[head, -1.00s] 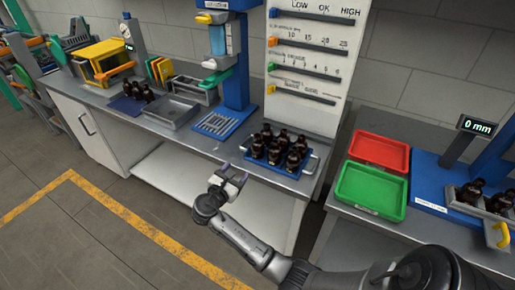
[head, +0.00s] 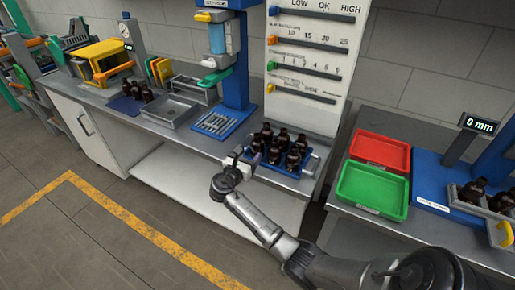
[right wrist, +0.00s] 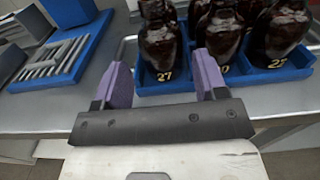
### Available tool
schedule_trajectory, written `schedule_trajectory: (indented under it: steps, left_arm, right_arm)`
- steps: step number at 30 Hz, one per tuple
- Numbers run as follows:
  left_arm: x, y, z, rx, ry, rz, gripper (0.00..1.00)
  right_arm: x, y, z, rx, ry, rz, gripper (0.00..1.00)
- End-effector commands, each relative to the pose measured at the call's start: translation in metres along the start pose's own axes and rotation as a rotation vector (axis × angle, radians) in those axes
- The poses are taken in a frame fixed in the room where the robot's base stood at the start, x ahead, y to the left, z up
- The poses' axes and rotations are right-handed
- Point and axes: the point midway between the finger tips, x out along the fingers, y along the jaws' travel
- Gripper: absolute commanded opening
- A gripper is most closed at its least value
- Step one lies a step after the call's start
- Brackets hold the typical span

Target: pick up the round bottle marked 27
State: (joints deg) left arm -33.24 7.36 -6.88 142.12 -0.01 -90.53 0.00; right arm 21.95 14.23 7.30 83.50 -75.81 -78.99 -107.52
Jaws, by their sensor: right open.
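The round bottle marked 27 (right wrist: 160,45) is dark amber and stands upright in a blue tray (right wrist: 187,84), at the near left corner in the right wrist view. My right gripper (right wrist: 162,74) is open and empty. Its two purple fingers point at this bottle, one to each side of it in the picture; I cannot tell whether the bottle is between them or just beyond. In the head view the right gripper (head: 242,158) is at the left side of the tray, by the bottles. The number cannot be read there. My left gripper is not in view.
Other amber bottles stand close beside and behind it, one marked 22 (right wrist: 278,38). A blue press (head: 232,75) stands behind left. Green (head: 372,190) and red (head: 380,150) trays lie on the right bench.

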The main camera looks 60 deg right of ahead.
Motion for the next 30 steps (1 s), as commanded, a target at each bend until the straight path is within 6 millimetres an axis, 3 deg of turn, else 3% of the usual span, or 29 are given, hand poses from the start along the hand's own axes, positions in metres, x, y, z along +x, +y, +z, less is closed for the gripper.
schedule_trajectory:
  steps: [13, 21, 30]
  left_arm:
    - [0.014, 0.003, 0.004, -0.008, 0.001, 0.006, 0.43]
    - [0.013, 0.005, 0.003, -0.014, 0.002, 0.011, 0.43]
    - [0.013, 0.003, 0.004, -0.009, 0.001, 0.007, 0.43]
  right_arm:
    - [0.047, 0.001, -0.001, 0.001, 0.000, -0.001, 0.66]
    - [0.051, 0.001, 0.000, 0.000, 0.001, 0.000, 0.66]
    - [0.050, 0.001, 0.000, 0.000, 0.001, 0.000, 0.37]
